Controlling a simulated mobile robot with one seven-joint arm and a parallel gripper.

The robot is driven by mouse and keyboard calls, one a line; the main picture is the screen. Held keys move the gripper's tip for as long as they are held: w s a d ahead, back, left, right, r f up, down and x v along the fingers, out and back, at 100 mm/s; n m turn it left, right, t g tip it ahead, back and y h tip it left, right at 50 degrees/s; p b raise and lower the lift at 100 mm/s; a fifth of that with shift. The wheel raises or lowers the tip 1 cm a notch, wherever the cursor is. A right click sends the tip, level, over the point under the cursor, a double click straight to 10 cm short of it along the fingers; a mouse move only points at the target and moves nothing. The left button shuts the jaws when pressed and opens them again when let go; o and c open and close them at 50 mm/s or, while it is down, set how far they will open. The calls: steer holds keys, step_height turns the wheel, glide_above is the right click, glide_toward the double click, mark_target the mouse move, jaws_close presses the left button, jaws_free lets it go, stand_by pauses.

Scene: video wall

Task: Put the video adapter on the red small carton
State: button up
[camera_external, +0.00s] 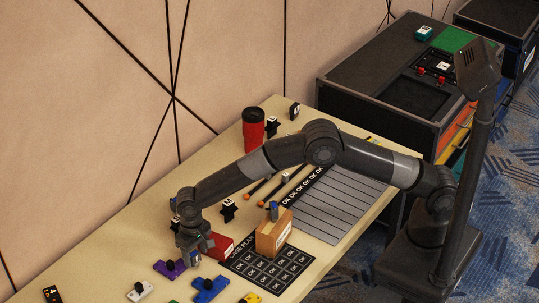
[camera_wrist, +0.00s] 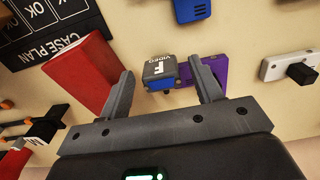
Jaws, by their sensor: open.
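The video adapter (camera_wrist: 160,70), a small dark grey block with a white F and VIDEO label and blue on its side, is between my fingertips in the wrist view. Gaps show on both sides of it. My gripper (camera_wrist: 162,78) is open, fingers on either side. In the external view my gripper (camera_external: 192,256) is low over the near left part of the table, and the adapter is hard to make out there. The red small carton (camera_wrist: 78,72) lies just left of my left finger in the wrist view; it also shows right of my gripper in the external view (camera_external: 220,246).
A purple piece (camera_wrist: 210,74) is close beside the adapter. Blue (camera_external: 208,289) and white (camera_external: 139,291) pieces lie nearby. A brown carton (camera_external: 268,240) stands on the black CASE PLAN sheet (camera_external: 270,273), beyond the red carton. A tall red cylinder (camera_external: 253,132) stands farther back.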

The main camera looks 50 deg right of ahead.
mark_target(196, 254)
step_height(196, 254, up, 9)
steer(key=shift+f, duration=0.2)
steer(key=shift+d+r, duration=0.15)
steer(key=shift+r, duration=0.05)
steer(key=s+d+r+t+y, duration=0.1)
steer(key=s+d+r, duration=0.2)
steer(key=d+r, duration=0.95)
steer(key=s+d+r+t, duration=0.1)
steer(key=s+d+r, duration=0.1)
steer(key=d+r, duration=1.1)
steer(key=s+d+t, duration=0.2)
steer(key=s+d, duration=1)
steer(key=d, duration=0.3)
steer(key=s+d+f, duration=0.1)
steer(key=s+d, duration=0.2)
steer(key=s, duration=0.3)
steer(key=s+d+f+t+h, duration=0.1)
steer(key=s+d+f, duration=0.1)
steer(key=s+d, duration=0.2)
steer(key=shift+s+d+t, duration=0.2)
steer(key=shift+s+t, duration=0.1)
steer(key=shift+s, duration=0.95)
steer(key=shift+o, duration=0.5)
steer(key=shift+s+d+f, duration=0.15)
steer(key=shift+s+f, duration=0.2)
steer(key=shift+s, duration=0.1)
